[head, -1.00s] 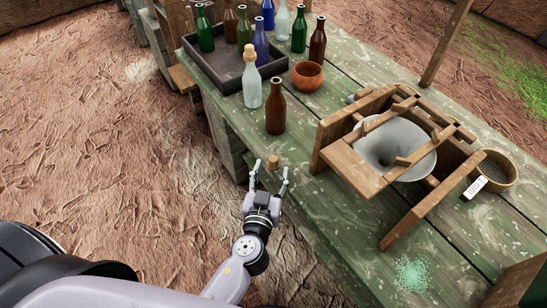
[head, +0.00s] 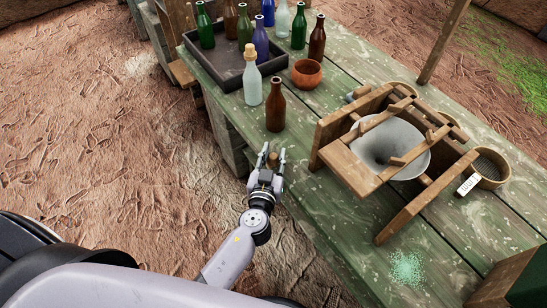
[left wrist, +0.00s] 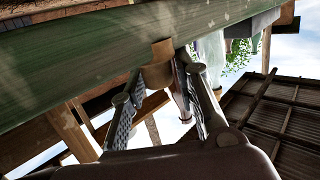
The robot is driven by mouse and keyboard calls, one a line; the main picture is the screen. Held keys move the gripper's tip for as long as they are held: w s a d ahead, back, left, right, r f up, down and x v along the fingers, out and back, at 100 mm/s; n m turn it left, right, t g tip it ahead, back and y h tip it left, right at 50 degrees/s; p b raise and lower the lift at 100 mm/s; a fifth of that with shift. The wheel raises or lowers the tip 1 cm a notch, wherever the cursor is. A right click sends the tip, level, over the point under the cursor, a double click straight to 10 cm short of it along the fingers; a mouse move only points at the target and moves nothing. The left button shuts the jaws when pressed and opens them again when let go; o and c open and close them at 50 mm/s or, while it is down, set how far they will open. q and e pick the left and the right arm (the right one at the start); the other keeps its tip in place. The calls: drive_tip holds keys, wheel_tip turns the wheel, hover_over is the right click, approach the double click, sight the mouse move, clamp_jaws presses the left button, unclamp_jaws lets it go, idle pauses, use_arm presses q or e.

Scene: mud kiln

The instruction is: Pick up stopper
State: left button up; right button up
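The stopper (head: 273,158), a small tan cork cylinder, is at the near left edge of the green bench. My left gripper (head: 273,152) reaches in from below, with one finger on each side of the stopper. Its fingers look parted, with a narrow gap beside the stopper in the head view. In the left wrist view the stopper (left wrist: 157,66) shows between the fingertips (left wrist: 160,66), against the bench edge. Whether either fingertip touches it is not clear. My right gripper is not in view.
A brown bottle (head: 275,106) and a clear corked bottle (head: 252,80) stand beyond the stopper on the green bench (head: 320,215). A wooden frame holds a grey funnel (head: 405,150) to the right.

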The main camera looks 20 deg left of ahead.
use_arm(q)
drive_tip(key=c, duration=0.4)
drive_tip(key=shift+r, duration=0.1)
wheel_tip(320, 180, up, 10)
drive_tip(key=p, duration=0.4)
wheel_tip(320, 180, up, 8)
drive_tip(key=r+p, duration=0.1)
drive_tip(key=p, duration=0.1)
hover_over(274, 156)
drive_tip(key=shift+r, duration=0.4)
